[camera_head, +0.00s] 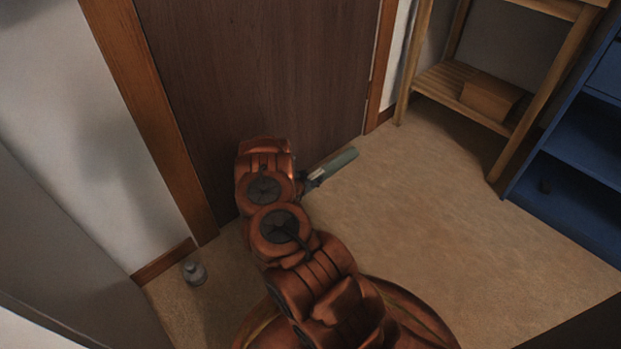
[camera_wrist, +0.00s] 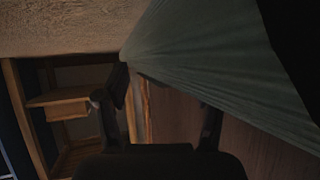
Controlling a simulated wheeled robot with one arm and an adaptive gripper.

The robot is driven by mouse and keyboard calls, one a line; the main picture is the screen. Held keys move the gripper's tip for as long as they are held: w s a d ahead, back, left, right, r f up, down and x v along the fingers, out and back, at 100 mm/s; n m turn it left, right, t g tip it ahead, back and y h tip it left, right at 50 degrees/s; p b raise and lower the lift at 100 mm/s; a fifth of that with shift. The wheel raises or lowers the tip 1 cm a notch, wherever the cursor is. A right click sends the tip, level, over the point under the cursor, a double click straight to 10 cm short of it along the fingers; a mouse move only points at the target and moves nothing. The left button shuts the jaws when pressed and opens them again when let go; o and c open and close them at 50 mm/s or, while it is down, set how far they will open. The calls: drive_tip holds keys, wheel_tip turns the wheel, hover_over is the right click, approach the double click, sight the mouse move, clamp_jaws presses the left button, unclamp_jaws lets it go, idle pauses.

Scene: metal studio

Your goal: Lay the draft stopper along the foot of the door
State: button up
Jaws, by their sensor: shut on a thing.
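The grey-green draft stopper (camera_head: 338,163) shows in the head view as a short length just in front of the brown door (camera_head: 265,70). It points to the right, roughly in line with the foot of the door. The rest is hidden behind my arm. My gripper (camera_head: 314,180) is shut on the stopper, low in front of the door. In the wrist view the stopper (camera_wrist: 215,60) fills the upper right, beyond my gripper's fingers (camera_wrist: 163,105), with the door (camera_wrist: 180,115) behind. I cannot tell whether the stopper touches the floor or the door.
A small grey object (camera_head: 194,272) stands on the floor left of the door, near the wall. A wooden shelf (camera_head: 445,85) with a box (camera_head: 490,97) stands to the right, and a blue shelf unit (camera_head: 585,160) beyond it. The carpet (camera_head: 430,220) between is clear.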

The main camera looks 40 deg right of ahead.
drive_tip(key=shift+f, duration=0.4)
drive_tip(key=o, duration=1.7)
drive_tip(key=v, duration=1.2)
